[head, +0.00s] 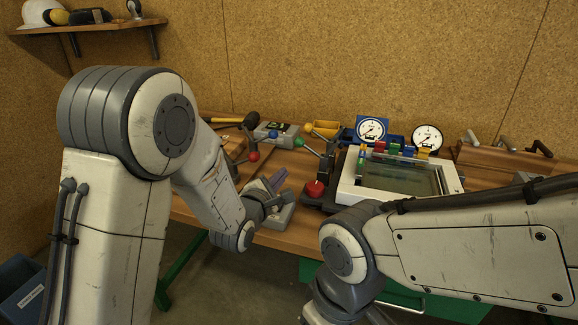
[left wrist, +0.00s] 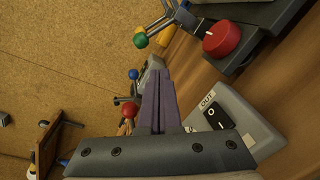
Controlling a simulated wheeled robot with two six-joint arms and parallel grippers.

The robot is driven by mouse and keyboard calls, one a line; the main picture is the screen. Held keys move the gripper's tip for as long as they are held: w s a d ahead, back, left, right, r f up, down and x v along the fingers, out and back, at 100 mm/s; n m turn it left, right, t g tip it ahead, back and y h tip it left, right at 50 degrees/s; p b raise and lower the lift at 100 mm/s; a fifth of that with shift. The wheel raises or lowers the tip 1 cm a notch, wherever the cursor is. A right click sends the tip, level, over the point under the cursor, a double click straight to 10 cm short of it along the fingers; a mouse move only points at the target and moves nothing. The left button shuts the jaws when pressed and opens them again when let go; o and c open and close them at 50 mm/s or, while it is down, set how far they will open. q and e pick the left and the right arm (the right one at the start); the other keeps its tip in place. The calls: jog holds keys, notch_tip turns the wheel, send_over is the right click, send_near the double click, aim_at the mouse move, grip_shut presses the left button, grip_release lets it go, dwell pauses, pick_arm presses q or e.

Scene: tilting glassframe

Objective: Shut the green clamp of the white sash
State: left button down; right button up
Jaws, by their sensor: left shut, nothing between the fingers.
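The white sash (head: 345,190), a white frame around a glass pane (head: 398,178), lies on the bench at the right in the head view. Coloured blocks line its far edge, among them a green one (head: 394,149) that looks like the green clamp. Whether it is open or shut is too small to tell. My left gripper (head: 274,180) is left of the sash and apart from it, over a small grey switch box. In the left wrist view its purple fingers (left wrist: 157,98) are together and empty. My right arm crosses before the sash's near side; its gripper does not show.
The grey switch box (left wrist: 235,125) is close to my left fingers.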

pick_arm(q)
jog(key=n, duration=0.1)
jog(key=w+a+n+t, duration=0.1)
jog(key=shift+a+f+n+t+b, duration=0.15)
jog(key=shift+f+n+t+b, duration=0.1)
jog(key=shift+n+t+b, duration=0.05)
jog(key=shift+w+a+r, duration=0.1)
jog(key=shift+r, duration=0.1)
pick_arm(e)
jog(key=shift+f, duration=0.6)
pick_arm(q)
jog(key=p+x, duration=0.1)
jog(key=x, duration=0.9)
jog(key=shift+p, duration=0.35)
pick_arm(e)
jog(key=shift+r, duration=0.8)
pick_arm(q)
jog(key=shift+d+r, duration=0.15)
jog(key=shift+d, duration=0.05)
